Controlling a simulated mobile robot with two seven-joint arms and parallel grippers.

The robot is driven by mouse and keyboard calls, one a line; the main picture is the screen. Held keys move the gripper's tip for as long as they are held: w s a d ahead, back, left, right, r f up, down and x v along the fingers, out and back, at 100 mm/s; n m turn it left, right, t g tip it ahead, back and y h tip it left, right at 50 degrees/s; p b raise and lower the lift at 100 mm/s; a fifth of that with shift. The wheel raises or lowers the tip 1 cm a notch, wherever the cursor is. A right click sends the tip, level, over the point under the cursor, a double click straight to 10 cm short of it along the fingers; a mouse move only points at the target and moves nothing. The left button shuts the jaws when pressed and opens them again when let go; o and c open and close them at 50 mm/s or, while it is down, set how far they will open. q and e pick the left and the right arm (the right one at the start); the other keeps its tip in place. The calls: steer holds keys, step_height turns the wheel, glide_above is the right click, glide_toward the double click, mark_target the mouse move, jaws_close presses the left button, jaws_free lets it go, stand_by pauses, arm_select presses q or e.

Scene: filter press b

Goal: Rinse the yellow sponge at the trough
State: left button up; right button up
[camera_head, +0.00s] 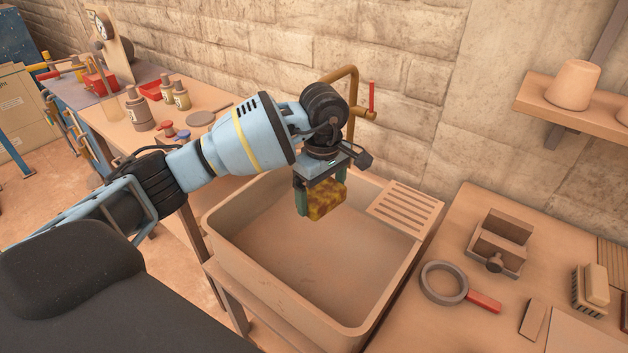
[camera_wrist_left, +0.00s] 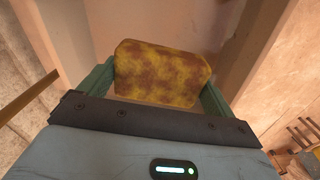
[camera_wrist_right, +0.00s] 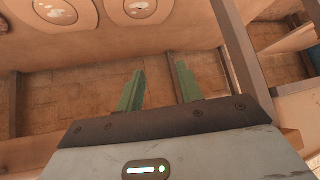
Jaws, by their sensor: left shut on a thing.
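The yellow sponge (camera_head: 327,201) is blotched with brown stains. My left gripper (camera_head: 322,197) is shut on it and holds it above the basin of the trough (camera_head: 268,291), near the back. In the left wrist view the sponge (camera_wrist_left: 160,74) sits between both fingers. A brass tap (camera_head: 352,80) with a red lever (camera_head: 372,96) stands behind my left gripper at the wall. No water shows in the trough. My right gripper (camera_wrist_right: 158,88) shows only in its wrist view, with its fingers apart and nothing between them.
A slatted drainboard (camera_head: 405,208) lies across the trough's back right corner. The right bench holds a magnifier (camera_head: 444,284), a wooden block fixture (camera_head: 497,243) and a brush (camera_head: 590,289). Bottles (camera_head: 138,108) and a red tray (camera_head: 158,90) stand on the left bench. A shelf (camera_head: 560,107) with a pot hangs at right.

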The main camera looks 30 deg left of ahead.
mark_target(321, 202)
arm_select(q)
steer(key=shift+w+a+r+n, duration=0.2)
steer(key=shift+a+r+n, duration=0.1)
steer(key=shift+n, duration=0.4)
steer(key=shift+f, duration=0.1)
arm_select(e)
steer(key=shift+w+d+r, duration=0.1)
steer(key=shift+w+r, duration=0.15)
steer(key=shift+r, duration=0.15)
arm_select(q)
steer(key=shift+f, duration=0.1)
steer(key=shift+d+f+b, duration=0.1)
steer(key=shift+f+b, duration=0.5)
steer(key=shift+f, duration=1.35)
steer(key=shift+f+b, duration=1.1)
steer(key=shift+f, duration=1.75)
steer(key=shift+f+b, duration=1.5)
steer(key=shift+f, duration=1.65)
arm_select(e)
steer(key=s+f+g, duration=0.1)
steer(key=s+f, duration=0.3)
steer(key=f, duration=0.4)
steer(key=shift+s+a, duration=0.3)
steer(key=shift+a, duration=0.1)
steer(key=shift+w, duration=0.1)
